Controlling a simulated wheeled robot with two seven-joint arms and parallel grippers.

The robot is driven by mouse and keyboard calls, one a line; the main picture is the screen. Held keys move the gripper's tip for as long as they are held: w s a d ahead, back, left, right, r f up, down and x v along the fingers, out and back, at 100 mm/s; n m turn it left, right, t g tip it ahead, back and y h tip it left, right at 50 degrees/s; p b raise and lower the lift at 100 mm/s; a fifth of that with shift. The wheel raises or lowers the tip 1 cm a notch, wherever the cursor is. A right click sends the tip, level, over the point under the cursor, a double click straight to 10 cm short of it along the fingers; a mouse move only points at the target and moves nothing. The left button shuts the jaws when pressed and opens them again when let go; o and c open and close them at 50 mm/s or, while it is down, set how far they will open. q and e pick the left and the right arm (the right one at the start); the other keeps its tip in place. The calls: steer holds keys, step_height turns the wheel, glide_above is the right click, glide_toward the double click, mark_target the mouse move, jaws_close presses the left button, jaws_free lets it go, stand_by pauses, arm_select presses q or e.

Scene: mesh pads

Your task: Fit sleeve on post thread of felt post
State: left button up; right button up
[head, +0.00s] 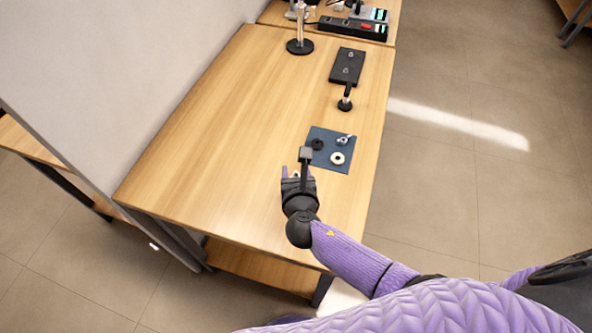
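A blue mat (321,165) lies near the table's right edge. On it are a dark round part (318,144), a small silver part (342,140) and a cream ring-like part (338,158). I cannot tell which one is the sleeve. A short post (345,103) with a pale band and a dark base stands beyond the mat. A taller silver post (300,28) on a black round base stands at the far end. I cannot tell which is the felt post. My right gripper (296,171) is just left of and nearer than the mat; its fingertips are too small to read. My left gripper is out of view.
A black plate (347,66) with small round fittings lies beyond the short post. A pale wall (110,80) runs along the left. The table's left and middle area is clear.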

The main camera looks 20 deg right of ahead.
steer(key=shift+o, duration=0.3)
steer(key=shift+s+a+r, duration=0.1)
steer(key=shift+s+r, duration=0.05)
steer(key=shift+s, duration=0.15)
steer(key=p+v, duration=0.3)
steer(key=v, duration=0.6)
steer(key=shift+s, duration=0.15)
